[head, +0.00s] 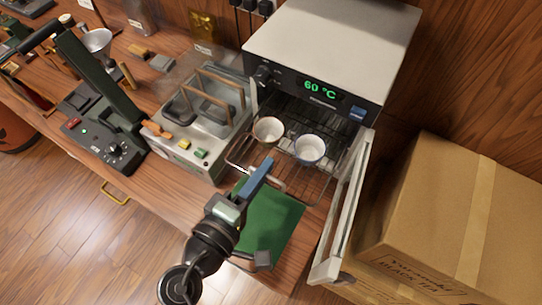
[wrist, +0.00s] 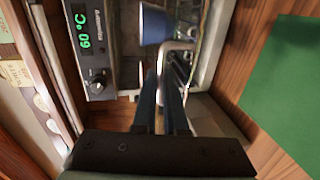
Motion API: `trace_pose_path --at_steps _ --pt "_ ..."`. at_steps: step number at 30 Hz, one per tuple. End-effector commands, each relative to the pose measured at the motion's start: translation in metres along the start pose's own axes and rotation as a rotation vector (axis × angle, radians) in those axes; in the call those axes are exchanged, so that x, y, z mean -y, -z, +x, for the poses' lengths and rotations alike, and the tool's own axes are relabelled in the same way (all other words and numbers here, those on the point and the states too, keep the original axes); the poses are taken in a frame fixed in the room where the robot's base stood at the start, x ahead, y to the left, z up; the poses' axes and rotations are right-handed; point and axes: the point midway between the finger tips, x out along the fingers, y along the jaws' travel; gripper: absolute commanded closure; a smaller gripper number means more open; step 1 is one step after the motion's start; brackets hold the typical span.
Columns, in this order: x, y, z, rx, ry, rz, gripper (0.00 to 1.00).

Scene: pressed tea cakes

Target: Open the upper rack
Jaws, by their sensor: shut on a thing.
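The oven (head: 335,45) with the green 60 °C display has its door (head: 345,210) swung open to the right. The upper rack (head: 290,178) is a wire shelf that reaches out past the oven front. A pale cup (head: 267,131) and a blue-rimmed cup (head: 309,149) stand on it. My gripper (head: 262,168) is at the rack's front, its blue fingers shut on the metal rack handle (head: 238,168). In the wrist view the fingers (wrist: 170,80) close around the handle (wrist: 163,50), with a blue cup (wrist: 155,24) just beyond. The lower oven interior is mostly hidden.
A green mat (head: 275,220) lies on the counter below my gripper. Cardboard boxes (head: 450,215) fill the right, beyond the open door.

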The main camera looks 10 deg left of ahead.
Motion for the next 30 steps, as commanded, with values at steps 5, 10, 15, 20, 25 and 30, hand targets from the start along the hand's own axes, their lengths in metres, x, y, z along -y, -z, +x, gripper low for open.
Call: trace_pose_path --at_steps 5,10,15,20,25,30 --pt "0.001 0.001 -0.006 -0.002 0.000 0.001 1.00" --pt "0.001 0.001 -0.006 -0.001 -0.001 0.001 1.00" --pt "0.001 0.001 -0.006 -0.001 -0.001 0.001 0.83" --pt "0.001 0.000 -0.006 -0.001 -0.001 0.001 0.78" --pt "0.001 0.000 -0.006 -0.001 0.000 0.000 0.78" --pt "0.004 0.001 -0.021 -0.003 0.001 -0.001 0.78"
